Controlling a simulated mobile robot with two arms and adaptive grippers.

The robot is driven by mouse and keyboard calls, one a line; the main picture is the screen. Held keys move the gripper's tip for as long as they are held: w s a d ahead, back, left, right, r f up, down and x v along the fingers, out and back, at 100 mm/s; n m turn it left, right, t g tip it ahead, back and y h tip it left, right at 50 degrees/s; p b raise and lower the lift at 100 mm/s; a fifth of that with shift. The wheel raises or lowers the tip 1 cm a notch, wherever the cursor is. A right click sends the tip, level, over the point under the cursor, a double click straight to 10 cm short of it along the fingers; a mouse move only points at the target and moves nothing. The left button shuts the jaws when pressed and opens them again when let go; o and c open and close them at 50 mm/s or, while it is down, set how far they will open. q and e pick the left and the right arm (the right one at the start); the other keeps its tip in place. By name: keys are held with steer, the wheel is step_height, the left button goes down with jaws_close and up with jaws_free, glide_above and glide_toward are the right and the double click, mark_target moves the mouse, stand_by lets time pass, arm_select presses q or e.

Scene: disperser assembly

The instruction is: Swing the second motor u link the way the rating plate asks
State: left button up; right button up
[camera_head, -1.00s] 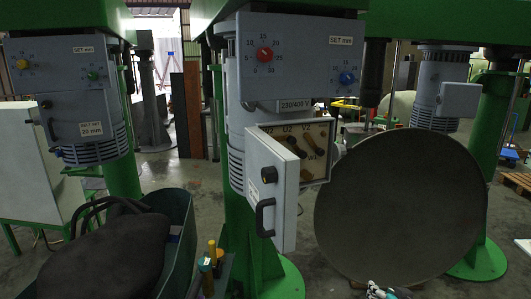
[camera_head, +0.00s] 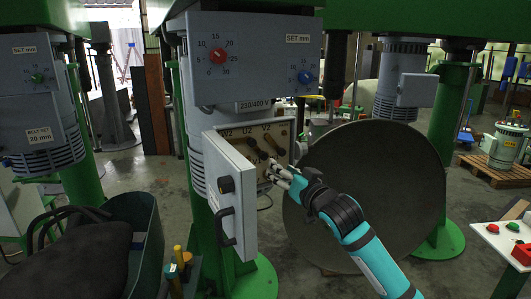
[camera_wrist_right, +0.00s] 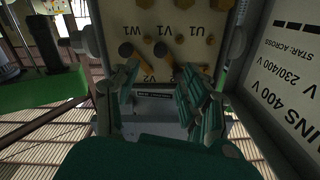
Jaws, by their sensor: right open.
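The open terminal box (camera_head: 290,126) of the middle motor shows a tan board (camera_head: 284,128) with W2, U2 and V2 along its top. Dark-ended links (camera_head: 251,142) lie on it; the lower ones are partly hidden by my right gripper (camera_head: 273,170). That gripper is open in front of the lower board. I cannot tell whether a finger touches a link. The rating plate (camera_head: 255,106) reads 230/400 V. My left gripper is out of view.
The box's open door (camera_head: 236,190) stands left of my gripper. Its inner face (camera_wrist_right: 285,75) carries text about mains 400 V and star in the right wrist view. A large round disc (camera_head: 370,190) stands behind my right arm. A green bin (camera_head: 150,225) is at lower left.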

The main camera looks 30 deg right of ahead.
mark_target(265, 156)
steer(key=w+p, duration=0.1)
steer(key=w, duration=0.2)
steer(key=w+p, duration=0.1)
steer(key=w, duration=0.2)
steer(key=w+d, duration=0.1)
steer(key=w, duration=0.2)
steer(key=shift+w+p, duration=0.2)
steer(key=shift+p, duration=0.2)
jaws_close()
